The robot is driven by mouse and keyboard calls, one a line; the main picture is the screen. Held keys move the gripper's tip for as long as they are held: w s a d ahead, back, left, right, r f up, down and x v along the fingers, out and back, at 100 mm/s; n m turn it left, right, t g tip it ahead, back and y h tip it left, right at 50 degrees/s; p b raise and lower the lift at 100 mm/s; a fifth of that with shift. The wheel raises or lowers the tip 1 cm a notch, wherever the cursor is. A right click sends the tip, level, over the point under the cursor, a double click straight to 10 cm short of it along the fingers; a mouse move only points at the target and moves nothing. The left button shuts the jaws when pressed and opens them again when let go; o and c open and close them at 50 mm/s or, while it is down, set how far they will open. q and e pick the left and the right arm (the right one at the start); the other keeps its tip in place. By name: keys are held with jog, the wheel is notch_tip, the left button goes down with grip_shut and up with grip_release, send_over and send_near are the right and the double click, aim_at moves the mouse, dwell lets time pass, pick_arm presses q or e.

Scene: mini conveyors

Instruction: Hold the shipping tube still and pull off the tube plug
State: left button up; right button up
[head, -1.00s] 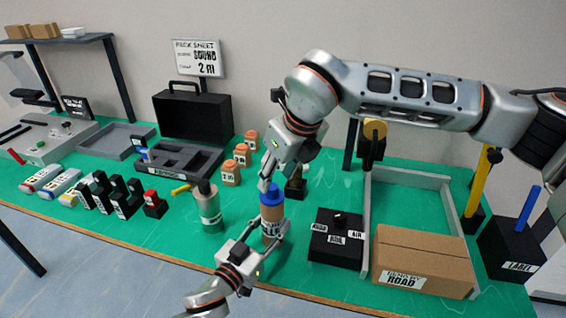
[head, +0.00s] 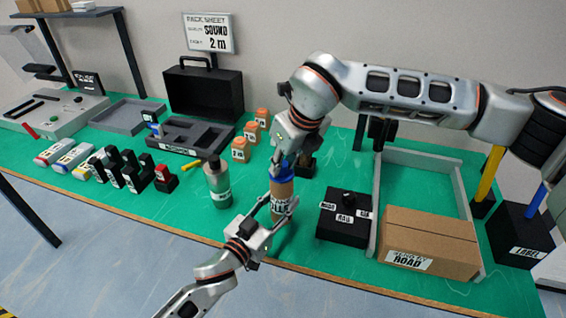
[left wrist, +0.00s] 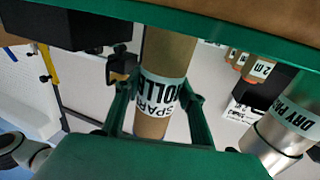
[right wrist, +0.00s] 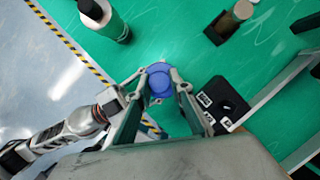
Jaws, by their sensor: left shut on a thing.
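The shipping tube (head: 283,204) is a brown cylinder with a white printed label, upright near the front edge of the green table. It also shows in the left wrist view (left wrist: 171,52) between the fingers. My left gripper (head: 272,208) is shut on the tube around its label. The blue tube plug (head: 281,171) sits in the tube's top. My right gripper (head: 285,158) comes down from above with its fingertips at the plug. In the right wrist view the fingers flank the plug (right wrist: 160,84) on both sides; whether they grip it cannot be told.
A silver labelled canister (head: 217,186) stands just left of the tube. A black box with a knob (head: 345,226) and a cardboard box (head: 432,240) are to the right. Small orange-capped jars (head: 241,149) and a black compartment tray (head: 205,138) stand behind left.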

pick_arm(q)
jog(key=shift+s+f, duration=0.1)
jog(key=shift+f, duration=0.4)
pick_arm(e)
jog(key=shift+r, duration=2.2)
pick_arm(q)
jog(key=o, duration=1.3)
jog(key=shift+r, duration=0.1)
jog(key=shift+c, duration=0.2)
jog(key=shift+r, duration=0.15)
